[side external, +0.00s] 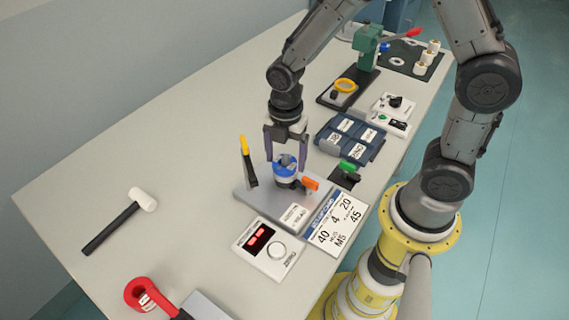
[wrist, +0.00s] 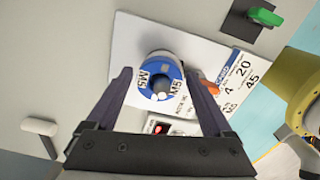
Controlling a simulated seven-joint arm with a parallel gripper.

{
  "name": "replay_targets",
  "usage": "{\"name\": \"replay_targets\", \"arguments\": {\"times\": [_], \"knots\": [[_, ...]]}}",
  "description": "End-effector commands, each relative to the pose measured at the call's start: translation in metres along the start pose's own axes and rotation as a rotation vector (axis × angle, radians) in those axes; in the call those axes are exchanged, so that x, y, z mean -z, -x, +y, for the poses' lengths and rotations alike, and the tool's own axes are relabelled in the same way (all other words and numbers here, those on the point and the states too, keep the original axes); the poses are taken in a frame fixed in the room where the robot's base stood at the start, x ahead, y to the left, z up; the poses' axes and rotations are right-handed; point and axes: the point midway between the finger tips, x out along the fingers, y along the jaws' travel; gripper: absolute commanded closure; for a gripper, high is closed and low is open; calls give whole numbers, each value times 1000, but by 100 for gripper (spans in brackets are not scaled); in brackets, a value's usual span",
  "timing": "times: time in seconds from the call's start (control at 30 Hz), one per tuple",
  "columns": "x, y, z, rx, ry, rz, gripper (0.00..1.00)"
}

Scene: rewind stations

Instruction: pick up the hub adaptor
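A blue ring-shaped piece with white M5 labels (side external: 286,168), which looks like the hub adaptor, sits upright on a pale metal station plate (side external: 245,197). In the wrist view the fingers of my gripper (wrist: 159,74) are apart, one on each side of the blue piece, with small gaps. I cannot tell whether the fingertips are level with it.
An upright yellow-tipped lever (side external: 248,160) stands left of the blue piece, and an orange handle (side external: 310,183) is close on its right. A red-digit display box (side external: 268,250), a spec card (side external: 332,225) and a dark blue tray (side external: 350,140) surround the station. A white-headed mallet (side external: 120,220) lies left.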

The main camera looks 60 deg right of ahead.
Motion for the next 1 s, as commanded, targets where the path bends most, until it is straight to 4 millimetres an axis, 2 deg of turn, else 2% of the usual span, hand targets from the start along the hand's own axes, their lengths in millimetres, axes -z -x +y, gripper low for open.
{"name": "replay_targets", "arguments": {"times": [0.03,0.37,0.67,0.77,1.0], "knots": [[0,0,0,0,0,0,25],[0,0,0,-1,0,0,85],[0,5,1,-4,0,0,85],[0,18,2,-7,0,0,85],[0,64,2,-7,0,0,85]]}}
